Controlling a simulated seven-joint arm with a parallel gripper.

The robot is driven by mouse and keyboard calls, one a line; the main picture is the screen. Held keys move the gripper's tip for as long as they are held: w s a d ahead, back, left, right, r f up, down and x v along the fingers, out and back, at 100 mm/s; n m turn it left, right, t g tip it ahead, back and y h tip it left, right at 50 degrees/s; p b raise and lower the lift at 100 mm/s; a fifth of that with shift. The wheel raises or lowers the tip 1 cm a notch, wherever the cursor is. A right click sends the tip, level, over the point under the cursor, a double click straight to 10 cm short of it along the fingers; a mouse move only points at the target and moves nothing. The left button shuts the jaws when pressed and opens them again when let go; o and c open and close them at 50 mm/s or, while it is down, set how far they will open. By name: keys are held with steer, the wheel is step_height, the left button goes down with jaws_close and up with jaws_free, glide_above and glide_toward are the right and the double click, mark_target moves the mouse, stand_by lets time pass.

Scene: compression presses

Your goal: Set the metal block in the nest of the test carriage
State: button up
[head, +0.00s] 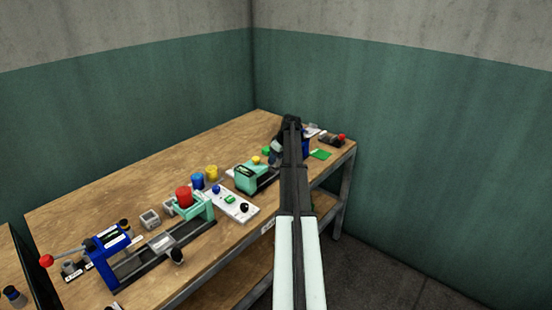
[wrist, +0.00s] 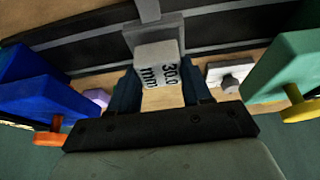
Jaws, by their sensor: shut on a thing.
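The metal block (wrist: 158,62) is pale, marked "30.0 mm", and shows between my fingers in the wrist view. My gripper (wrist: 160,88) is shut on it, one dark finger on each side. A grey bracket-like part (wrist: 152,36), seemingly the test carriage's nest, lies just beyond the block on a dark rail (wrist: 85,50). I cannot tell whether the block touches it or sits in it. In the head view my gripper (head: 278,154) is at the bench's far end, between a teal unit (head: 250,177) and a blue part (head: 306,147); the block is not discernible there.
In the wrist view a blue body (wrist: 40,88) stands close left and a teal body (wrist: 285,65) right. Another press (head: 110,245) with a blue head and red knob stands at the bench's near left. Bare wood (head: 130,165) lies along the back wall.

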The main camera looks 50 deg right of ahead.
steer(key=shift+f, duration=0.7)
stand_by(1.1)
steer(key=o, duration=1.2)
steer(key=shift+o, duration=0.2)
steer(key=v, duration=1.3)
steer(key=shift+r, duration=0.35)
steer(key=shift+s, duration=0.1)
